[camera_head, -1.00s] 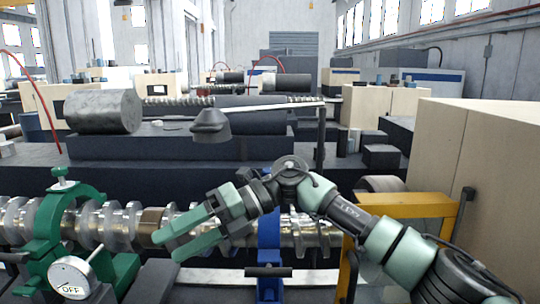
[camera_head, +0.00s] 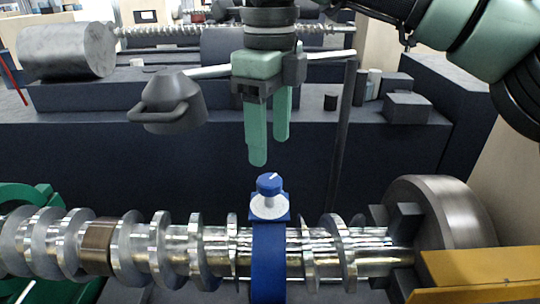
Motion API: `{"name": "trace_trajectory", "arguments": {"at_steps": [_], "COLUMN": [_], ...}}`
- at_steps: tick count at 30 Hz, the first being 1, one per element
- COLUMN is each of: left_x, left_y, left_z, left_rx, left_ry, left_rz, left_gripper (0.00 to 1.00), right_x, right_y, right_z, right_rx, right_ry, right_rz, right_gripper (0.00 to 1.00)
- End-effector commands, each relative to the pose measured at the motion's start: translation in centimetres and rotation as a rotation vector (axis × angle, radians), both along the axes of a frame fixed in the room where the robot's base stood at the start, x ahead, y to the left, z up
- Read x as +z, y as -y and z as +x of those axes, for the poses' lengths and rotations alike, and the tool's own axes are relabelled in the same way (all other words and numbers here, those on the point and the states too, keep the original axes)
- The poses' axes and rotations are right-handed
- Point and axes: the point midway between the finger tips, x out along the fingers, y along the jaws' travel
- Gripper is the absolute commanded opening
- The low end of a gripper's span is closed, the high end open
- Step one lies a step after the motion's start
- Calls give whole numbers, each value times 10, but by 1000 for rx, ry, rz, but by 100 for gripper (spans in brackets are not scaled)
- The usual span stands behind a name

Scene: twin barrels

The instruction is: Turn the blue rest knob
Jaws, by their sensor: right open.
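The blue rest knob (camera_head: 269,184) sits upright on a white dial on top of the blue rest (camera_head: 268,262), with a white pointer mark on its top. The blue rest stands around the shiny metal crankshaft (camera_head: 200,245). My right gripper (camera_head: 269,150) points down above and behind the knob in the picture, with its two green fingers apart and nothing between them. The fingertips do not touch the knob. My left gripper is not in view.
A grey lamp head (camera_head: 168,103) on an arm hangs left of my right gripper. A large chuck disc (camera_head: 440,225) and a yellow bracket (camera_head: 480,275) stand at the right. Part of a green rest (camera_head: 30,197) shows at the left edge.

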Motion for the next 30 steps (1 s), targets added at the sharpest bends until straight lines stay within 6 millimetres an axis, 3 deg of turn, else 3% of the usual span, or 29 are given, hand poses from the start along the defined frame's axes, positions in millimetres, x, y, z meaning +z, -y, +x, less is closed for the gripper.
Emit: {"name": "trace_trajectory", "arguments": {"at_steps": [4, 12, 18, 24, 30], "left_x": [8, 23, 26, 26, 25], "left_y": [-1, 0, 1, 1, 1], "left_z": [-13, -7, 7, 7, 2], "left_rx": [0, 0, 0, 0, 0], "left_ry": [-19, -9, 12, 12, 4], "left_rz": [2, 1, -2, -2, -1], "left_gripper": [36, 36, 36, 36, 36], "right_x": [-21, -60, -71, -72, -71], "right_y": [1, 0, 0, 0, 0], "right_z": [-1, 0, 0, 0, 0], "right_rx": [3, 0, 0, 1, 1], "right_ry": [-5, -4, -3, -3, -3], "right_rz": [-2, 1, 3, 4, 4], "right_gripper": [59, 59, 59, 59, 4]}}
